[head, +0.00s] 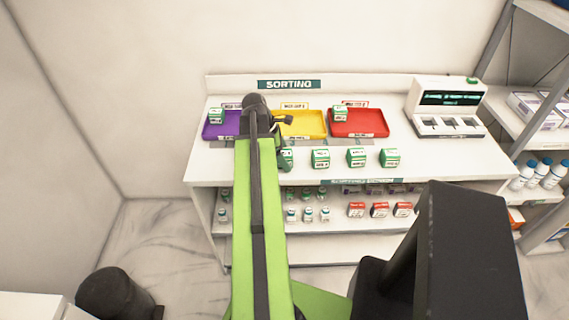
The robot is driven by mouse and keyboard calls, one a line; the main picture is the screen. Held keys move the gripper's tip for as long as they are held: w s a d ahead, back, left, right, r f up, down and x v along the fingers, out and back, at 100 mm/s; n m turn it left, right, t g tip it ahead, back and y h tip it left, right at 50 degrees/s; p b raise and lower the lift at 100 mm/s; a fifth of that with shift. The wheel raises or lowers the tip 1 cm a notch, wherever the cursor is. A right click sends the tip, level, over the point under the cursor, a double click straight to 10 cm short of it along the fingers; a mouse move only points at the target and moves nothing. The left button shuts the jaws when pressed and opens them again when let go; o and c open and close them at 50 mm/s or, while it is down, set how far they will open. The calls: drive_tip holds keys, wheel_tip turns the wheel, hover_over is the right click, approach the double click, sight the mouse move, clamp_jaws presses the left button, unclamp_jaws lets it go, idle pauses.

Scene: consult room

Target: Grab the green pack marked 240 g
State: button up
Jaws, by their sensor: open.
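Several small green-and-white packs stand in a row along the front of the white sorting table: one (287,157) partly behind my gripper, then a second (320,159), a third (356,157) and a fourth (390,158) to its right. Another green pack (216,116) sits in the purple tray, and one (340,114) in the red tray. Their weight marks are too small to read, so I cannot tell which is 240 g. My gripper (284,142) is open over the table, close to the leftmost front pack. My arm hides part of the table; contact cannot be told.
The table (440,162) holds a purple tray (214,132), a yellow tray (312,132), a red tray (358,132) and a white device with a display (449,98). Bottles and red-and-white boxes (379,210) fill the shelf below. Shelving (545,140) stands at the right.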

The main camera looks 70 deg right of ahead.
drive_tip(key=shift+r, duration=0.1)
drive_tip(key=c, duration=1.7)
